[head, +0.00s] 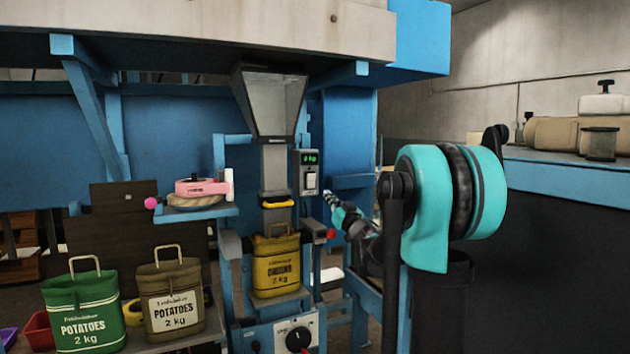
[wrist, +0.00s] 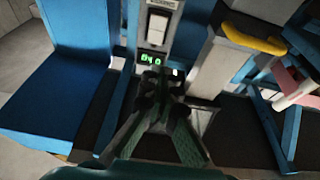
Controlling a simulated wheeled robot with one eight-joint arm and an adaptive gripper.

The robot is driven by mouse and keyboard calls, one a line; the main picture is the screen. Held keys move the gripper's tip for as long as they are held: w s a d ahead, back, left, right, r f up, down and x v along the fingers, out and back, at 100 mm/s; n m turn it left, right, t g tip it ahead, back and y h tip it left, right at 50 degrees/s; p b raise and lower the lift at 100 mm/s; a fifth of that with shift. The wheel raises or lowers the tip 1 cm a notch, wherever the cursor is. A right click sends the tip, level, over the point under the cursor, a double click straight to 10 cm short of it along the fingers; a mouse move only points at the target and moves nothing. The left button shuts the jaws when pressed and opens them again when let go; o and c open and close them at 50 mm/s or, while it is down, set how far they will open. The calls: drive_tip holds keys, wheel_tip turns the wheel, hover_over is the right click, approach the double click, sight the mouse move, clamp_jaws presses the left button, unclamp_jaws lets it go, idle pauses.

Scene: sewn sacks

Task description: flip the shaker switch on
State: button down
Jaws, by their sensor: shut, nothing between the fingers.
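A grey control box with a green lit display (head: 310,158) and a white rocker switch (head: 311,181) is mounted on the blue frame right of the hopper chute. In the wrist view the switch (wrist: 157,28) shows upside down, above the display (wrist: 151,59). The box's label is too small to read, and I cannot tell the rocker's position. My gripper (head: 328,196) is just right of and slightly below the switch in the head view, apart from it. In the wrist view my gripper (wrist: 165,82) is shut and empty, its tips near the display end of the box.
A metal hopper (head: 272,100) stands above a yellow sack (head: 276,264). A yellow handle (head: 278,203) and a red knob (head: 331,234) stick out nearby. A lower panel carries a black dial (head: 298,339). Green (head: 84,312) and brown (head: 171,297) potato sacks stand at left.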

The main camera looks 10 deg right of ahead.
sight(309, 175)
drive_tip(key=x, duration=1.4)
drive_tip(key=shift+f, duration=0.1)
